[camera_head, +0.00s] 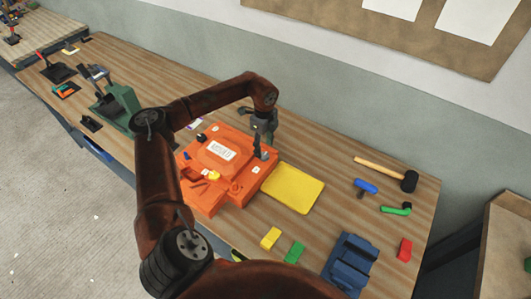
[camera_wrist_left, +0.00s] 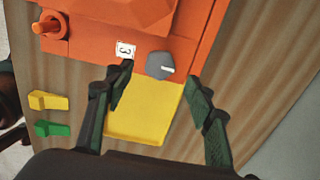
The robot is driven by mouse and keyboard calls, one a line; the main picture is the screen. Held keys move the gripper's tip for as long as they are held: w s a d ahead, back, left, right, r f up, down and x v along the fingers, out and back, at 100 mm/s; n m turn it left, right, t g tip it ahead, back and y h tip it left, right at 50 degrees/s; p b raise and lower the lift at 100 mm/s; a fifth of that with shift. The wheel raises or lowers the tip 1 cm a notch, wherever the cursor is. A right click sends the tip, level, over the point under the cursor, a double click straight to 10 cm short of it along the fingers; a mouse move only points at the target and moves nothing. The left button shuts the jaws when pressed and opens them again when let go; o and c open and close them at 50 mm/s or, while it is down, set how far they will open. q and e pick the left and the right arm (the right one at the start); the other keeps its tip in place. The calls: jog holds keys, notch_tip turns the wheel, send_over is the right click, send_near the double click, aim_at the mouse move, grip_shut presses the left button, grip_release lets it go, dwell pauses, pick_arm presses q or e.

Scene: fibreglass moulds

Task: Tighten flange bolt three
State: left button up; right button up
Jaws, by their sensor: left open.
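The orange mould (camera_head: 207,185) sits on the workbench; its flange corner fills the top of the left wrist view (camera_wrist_left: 90,48). A white label reading 3 (camera_wrist_left: 125,49) lies on that corner. Just right of it is a grey hexagonal bolt head (camera_wrist_left: 160,65), which I take for bolt three. My left gripper (camera_head: 262,138) is over the mould's right side in the head view. In the wrist view its two fingers (camera_wrist_left: 160,76) are open, one on each side of the bolt, with visible gaps. I cannot tell the height of the fingertips above the flange. My right gripper is not in view.
A yellow sheet (camera_head: 292,188) lies beside the mould. Yellow (camera_head: 270,238) and green (camera_head: 294,251) wedges lie in front. A blue vise (camera_head: 349,262), mallet (camera_head: 385,172), blue tool (camera_head: 365,186), green tool (camera_head: 397,210) and red block (camera_head: 404,249) stand right. A green fixture (camera_head: 118,104) is left.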

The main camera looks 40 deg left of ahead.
aim_at(264, 155)
pick_arm(q)
jog(key=shift+f, duration=2.2)
jog(key=shift+c, duration=0.3)
jog(key=c, duration=1.1)
